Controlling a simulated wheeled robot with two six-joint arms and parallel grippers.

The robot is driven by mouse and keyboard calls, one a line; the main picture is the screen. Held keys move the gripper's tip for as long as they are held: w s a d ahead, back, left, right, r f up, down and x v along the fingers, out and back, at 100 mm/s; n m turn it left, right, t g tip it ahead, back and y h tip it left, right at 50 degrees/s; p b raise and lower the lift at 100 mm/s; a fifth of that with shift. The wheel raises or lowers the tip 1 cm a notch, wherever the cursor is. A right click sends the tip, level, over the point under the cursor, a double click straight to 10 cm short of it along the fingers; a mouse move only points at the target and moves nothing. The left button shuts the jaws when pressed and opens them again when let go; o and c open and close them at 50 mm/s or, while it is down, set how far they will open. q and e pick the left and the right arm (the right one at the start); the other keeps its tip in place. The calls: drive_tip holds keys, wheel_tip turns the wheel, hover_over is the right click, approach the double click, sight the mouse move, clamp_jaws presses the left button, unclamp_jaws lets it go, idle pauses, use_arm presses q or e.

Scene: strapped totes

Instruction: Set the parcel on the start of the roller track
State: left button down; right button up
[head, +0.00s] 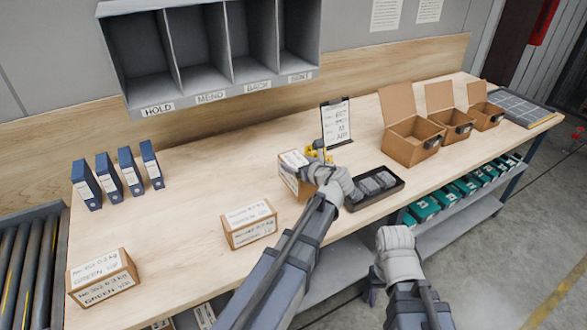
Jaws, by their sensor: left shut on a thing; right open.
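A small brown parcel with a white label (294,162) is at the middle of the bench. My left gripper (318,165) is shut on it at its right side and hides part of it. I cannot tell whether the parcel touches the bench. The roller track (24,265), with dark rollers in a grey frame, is at the left edge of the view, beyond the bench's left end. My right gripper (396,248) is open and empty in front of the bench; its fingertips are hard to make out.
Two other labelled parcels sit on the bench, one in the middle (250,225) and one near the track (102,278). Blue binders (118,178) stand at back left. A clipboard (337,122), a black tray (376,187) and open cardboard boxes (410,145) are right. Compartments (215,55) hang above.

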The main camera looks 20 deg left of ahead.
use_arm(q)
drive_tip(key=shift+f+b, duration=0.8)
drive_tip(key=shift+f, duration=0.55)
use_arm(e)
drive_tip(key=shift+f, duration=1.35)
use_arm(q)
wheel_tip(320, 180, down, 4)
drive_tip(key=b, duration=0.4)
drive_tip(key=shift+r, duration=0.1)
use_arm(e)
wheel_tip(320, 180, down, 4)
drive_tip(key=shift+r, duration=0.1)
use_arm(q)
drive_tip(key=shift+r, duration=0.1)
unclamp_jaws()
